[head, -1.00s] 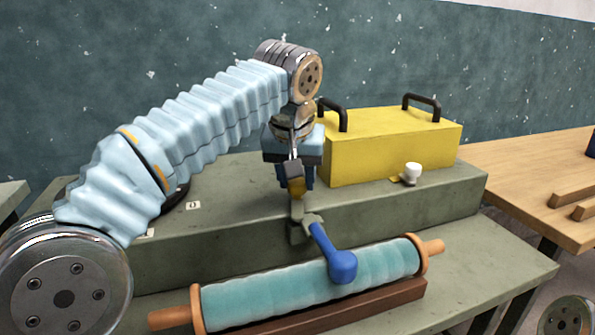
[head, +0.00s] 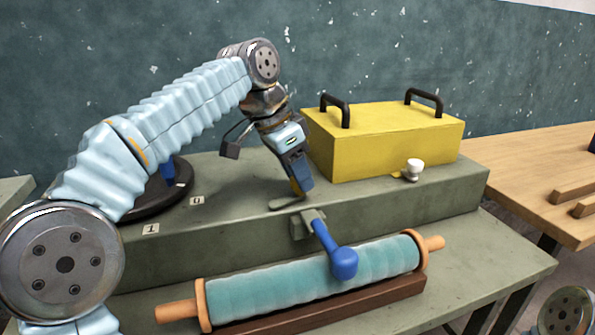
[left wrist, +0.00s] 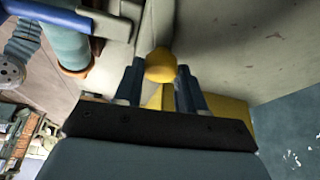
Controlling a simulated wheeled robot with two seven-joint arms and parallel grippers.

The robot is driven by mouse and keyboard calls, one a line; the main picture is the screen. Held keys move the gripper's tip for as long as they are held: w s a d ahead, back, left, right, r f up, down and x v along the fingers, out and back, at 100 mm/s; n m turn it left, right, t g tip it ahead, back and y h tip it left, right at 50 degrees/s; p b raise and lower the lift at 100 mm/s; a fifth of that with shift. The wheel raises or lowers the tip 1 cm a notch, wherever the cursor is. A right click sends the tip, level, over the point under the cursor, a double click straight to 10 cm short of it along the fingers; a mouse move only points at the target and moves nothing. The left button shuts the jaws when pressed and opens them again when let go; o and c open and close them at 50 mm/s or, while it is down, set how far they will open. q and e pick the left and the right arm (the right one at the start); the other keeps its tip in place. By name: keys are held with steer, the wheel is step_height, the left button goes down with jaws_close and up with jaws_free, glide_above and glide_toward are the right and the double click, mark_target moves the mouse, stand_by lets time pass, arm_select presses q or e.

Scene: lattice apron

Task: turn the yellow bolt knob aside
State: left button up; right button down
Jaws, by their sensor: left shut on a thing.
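The yellow bolt knob shows in the left wrist view (left wrist: 160,66) as a rounded yellow knob between the two blue fingers. My left gripper (head: 301,185) is shut on it at the top front of the grey bench block, left of the yellow box (head: 385,150). A flat grey piece (head: 284,204) lies on the block just left of the fingertips. My right gripper is out of view.
A lever with a blue handle (head: 343,262) sticks out from the block's front, just below the fingertips. A teal roller (head: 300,287) lies in front.

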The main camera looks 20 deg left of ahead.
arm_select(q)
steer(key=shift+w+m+g+h, duration=0.1)
steer(key=shift+m+g+h, duration=0.25)
steer(key=shift+m, duration=0.95)
steer(key=shift+m+g, duration=0.25)
steer(key=shift+m, duration=0.05)
steer(key=o, duration=1.1)
steer(key=v, duration=0.7)
steer(key=shift+a+r, duration=0.1)
steer(key=shift+r, duration=0.1)
